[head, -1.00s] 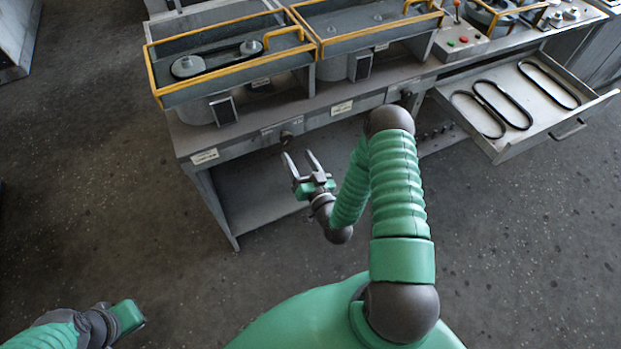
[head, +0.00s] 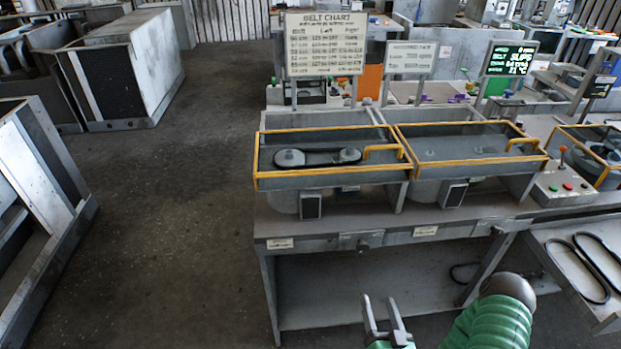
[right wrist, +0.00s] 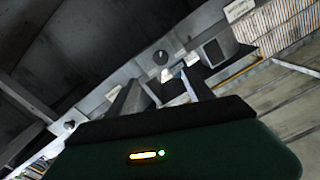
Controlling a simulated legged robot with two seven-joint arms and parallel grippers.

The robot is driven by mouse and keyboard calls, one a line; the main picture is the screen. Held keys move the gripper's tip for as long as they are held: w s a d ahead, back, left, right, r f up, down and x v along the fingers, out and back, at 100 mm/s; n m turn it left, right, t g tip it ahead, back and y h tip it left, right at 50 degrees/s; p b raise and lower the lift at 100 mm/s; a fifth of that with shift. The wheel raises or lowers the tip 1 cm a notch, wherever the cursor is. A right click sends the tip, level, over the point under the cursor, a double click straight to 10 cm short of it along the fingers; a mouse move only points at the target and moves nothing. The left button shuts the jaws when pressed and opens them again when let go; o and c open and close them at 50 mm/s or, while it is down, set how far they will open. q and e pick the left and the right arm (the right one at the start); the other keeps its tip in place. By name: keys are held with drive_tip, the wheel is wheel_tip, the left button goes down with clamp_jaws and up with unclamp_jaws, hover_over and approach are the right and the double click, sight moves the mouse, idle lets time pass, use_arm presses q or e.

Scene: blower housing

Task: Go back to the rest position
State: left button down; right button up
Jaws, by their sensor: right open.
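My right gripper (head: 384,318) is at the bottom of the head view, in front of the workbench (head: 315,229). Its two fingers point up and stand apart, with nothing between them. In the right wrist view the gripper's fingers (right wrist: 160,95) show apart and empty, with the bench's underside and front edge beyond. My green right arm comes in at the lower right of the head view. My left gripper is not in the head view now.
Two yellow-railed housings (head: 330,180) stand on the bench; the left one holds a belt on two pulleys. An open drawer (head: 570,285) with belts juts out at the right. A belt chart sign (head: 326,45) stands behind. The floor (head: 190,200) to the left is clear.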

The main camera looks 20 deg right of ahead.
drive_tip(key=w+a+f+n+g+y+p, duration=0.1)
drive_tip(key=w+a+f+n+g+y, duration=0.1)
drive_tip(key=w+a+n+g+y, duration=0.45)
drive_tip(key=s+a+r+g+h, duration=0.1)
drive_tip(key=s+a+r+g, duration=0.1)
drive_tip(key=s+r+g, duration=0.2)
drive_tip(key=s+a+r+g+h+p, duration=0.1)
drive_tip(key=s+a+r+g, duration=0.2)
drive_tip(key=s+r, duration=0.5)
drive_tip(key=shift+s+a+n+g, duration=0.3)
drive_tip(key=shift+s+n+g, duration=0.1)
drive_tip(key=shift+g, duration=0.25)
drive_tip(key=shift+a+h, duration=0.25)
drive_tip(key=shift+d, duration=0.15)
